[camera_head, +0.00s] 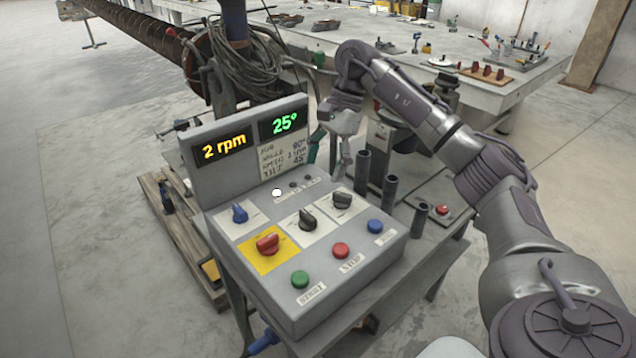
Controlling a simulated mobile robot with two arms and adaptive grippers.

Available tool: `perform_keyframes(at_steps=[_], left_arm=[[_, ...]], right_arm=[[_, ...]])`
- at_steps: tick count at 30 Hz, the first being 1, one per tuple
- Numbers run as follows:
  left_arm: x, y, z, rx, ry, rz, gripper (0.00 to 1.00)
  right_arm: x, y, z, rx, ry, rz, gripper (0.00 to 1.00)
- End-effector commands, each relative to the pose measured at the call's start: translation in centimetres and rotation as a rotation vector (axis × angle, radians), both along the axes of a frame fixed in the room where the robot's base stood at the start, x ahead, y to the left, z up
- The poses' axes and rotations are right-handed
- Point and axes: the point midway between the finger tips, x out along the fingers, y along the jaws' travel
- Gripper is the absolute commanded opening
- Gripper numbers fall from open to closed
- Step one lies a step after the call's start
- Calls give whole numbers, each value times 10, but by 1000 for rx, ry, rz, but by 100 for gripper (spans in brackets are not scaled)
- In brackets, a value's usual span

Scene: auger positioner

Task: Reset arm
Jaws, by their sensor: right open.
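My right arm comes in from the right and bends over above the small metal table. My right gripper (340,152) hangs pointing down, open and empty, just behind the right side of the control box (233,258). It appears apart from the box and its knobs. The box's raised display panel reads "2 rpm" (224,148) in yellow and "25°" (285,122) in green. A handwritten note (283,155) is on the panel below the green display. My left gripper is not in view.
The box's face has a red knob (267,243) on yellow, a blue knob (239,213), two black knobs, and green, red and blue buttons. Dark upright tubes (390,192) and a red button (442,209) stand right of it. A long workbench (540,68) with tools is behind. Open floor lies left.

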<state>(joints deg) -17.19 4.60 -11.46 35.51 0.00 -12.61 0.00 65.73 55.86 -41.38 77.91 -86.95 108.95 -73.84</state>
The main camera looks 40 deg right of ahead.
Motion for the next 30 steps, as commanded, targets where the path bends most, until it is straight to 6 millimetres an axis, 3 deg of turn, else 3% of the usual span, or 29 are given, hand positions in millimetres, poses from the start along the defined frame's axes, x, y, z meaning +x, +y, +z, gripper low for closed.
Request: perform_keyframes(at_steps=[20, 30], left_arm=[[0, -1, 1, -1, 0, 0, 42], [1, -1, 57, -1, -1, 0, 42]], right_arm=[[0, -3, 8, 0, 0, 1, 75], [0, -3, 64, 0, 0, 1, 75]])
